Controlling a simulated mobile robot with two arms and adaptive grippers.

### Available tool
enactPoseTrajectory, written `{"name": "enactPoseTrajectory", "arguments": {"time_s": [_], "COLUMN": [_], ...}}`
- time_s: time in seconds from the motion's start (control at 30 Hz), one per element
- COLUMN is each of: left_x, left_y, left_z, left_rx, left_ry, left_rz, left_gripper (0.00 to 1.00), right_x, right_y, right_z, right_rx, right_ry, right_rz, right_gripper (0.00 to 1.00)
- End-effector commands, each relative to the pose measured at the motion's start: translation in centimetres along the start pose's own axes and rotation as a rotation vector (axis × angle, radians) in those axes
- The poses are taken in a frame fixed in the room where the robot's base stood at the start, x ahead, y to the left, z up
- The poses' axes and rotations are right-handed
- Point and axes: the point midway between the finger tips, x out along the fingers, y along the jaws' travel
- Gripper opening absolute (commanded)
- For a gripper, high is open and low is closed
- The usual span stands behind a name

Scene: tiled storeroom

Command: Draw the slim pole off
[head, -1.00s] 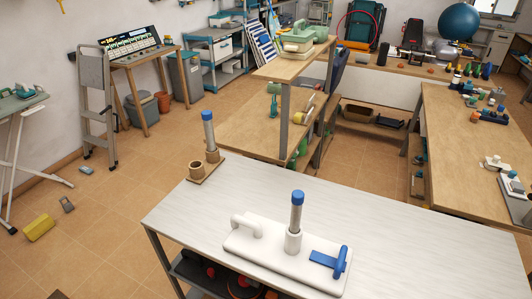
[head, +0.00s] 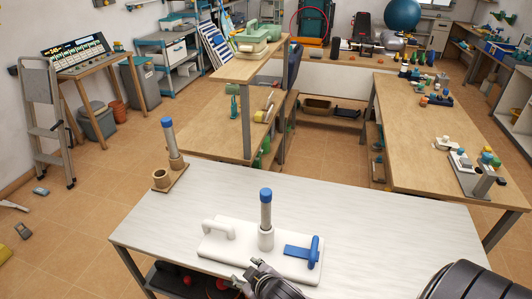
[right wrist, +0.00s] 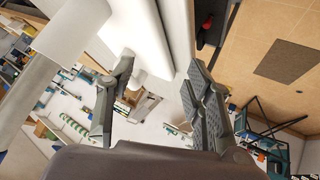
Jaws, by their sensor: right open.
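A grey pole with a blue cap (head: 265,207) stands upright in a white collar (head: 265,238) on a white base plate (head: 221,246). The plate has a white loop handle and a blue T-shaped lever (head: 304,252). A second blue-capped grey pole (head: 169,138) stands in a wooden two-socket holder (head: 171,180) at the table's far left corner; its other socket is empty. My right gripper (head: 257,270) is at the plate's front edge, below the nearer pole. In the right wrist view it is open (right wrist: 165,100) and empty; a grey shaft and white collar show at upper left. My left gripper is out of view.
The white-topped table (head: 390,225) is clear right of the plate and behind it. A wooden bench (head: 415,135) with small parts stands beyond at right. A wooden shelf unit (head: 205,143) stands behind the table. Dark items lie on the shelf under the table.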

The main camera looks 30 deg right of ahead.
Motion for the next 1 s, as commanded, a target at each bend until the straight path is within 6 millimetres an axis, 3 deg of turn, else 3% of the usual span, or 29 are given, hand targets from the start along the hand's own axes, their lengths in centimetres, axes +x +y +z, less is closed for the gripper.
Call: {"name": "enactPoseTrajectory", "arguments": {"time_s": [0.03, 0.17, 0.27, 0.4, 0.5, 0.63, 0.73, 0.8, 0.9, 1.0], "left_x": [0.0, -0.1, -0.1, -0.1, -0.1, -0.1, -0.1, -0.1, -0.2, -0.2], "left_y": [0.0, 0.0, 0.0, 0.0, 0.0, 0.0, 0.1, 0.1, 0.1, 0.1], "left_z": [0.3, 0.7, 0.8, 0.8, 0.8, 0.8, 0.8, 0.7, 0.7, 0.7], "left_rx": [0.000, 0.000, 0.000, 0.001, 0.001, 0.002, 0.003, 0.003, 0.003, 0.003], "left_ry": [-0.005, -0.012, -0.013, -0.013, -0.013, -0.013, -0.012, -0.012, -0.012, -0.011], "left_rz": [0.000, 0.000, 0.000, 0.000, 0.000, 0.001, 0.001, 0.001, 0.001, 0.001], "left_gripper": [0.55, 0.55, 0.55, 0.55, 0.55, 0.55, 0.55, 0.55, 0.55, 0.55], "right_x": [0.2, -0.1, -2.0, -7.4, -11.7, -15.8, -17.0, -16.6, -15.1, -13.0], "right_y": [1.2, 3.5, 4.7, 3.9, 1.4, -2.5, -4.8, -5.4, -4.3, -0.5], "right_z": [-3.0, -11.6, -19.4, -29.8, -34.5, -36.6, -35.7, -34.1, -31.1, -28.0], "right_rx": [-0.042, -0.185, -0.340, -0.644, -0.909, -1.300, -1.638, -1.890, -2.257, -2.609], "right_ry": [0.087, 0.352, 0.602, 0.999, 1.265, 1.552, 1.707, 1.771, 1.784, 1.687], "right_rz": [0.035, 0.131, 0.212, 0.320, 0.368, 0.377, 0.332, 0.266, 0.115, -0.111], "right_gripper": [0.47, 0.47, 0.47, 0.47, 0.47, 0.47, 0.47, 0.47, 0.47, 0.47]}}
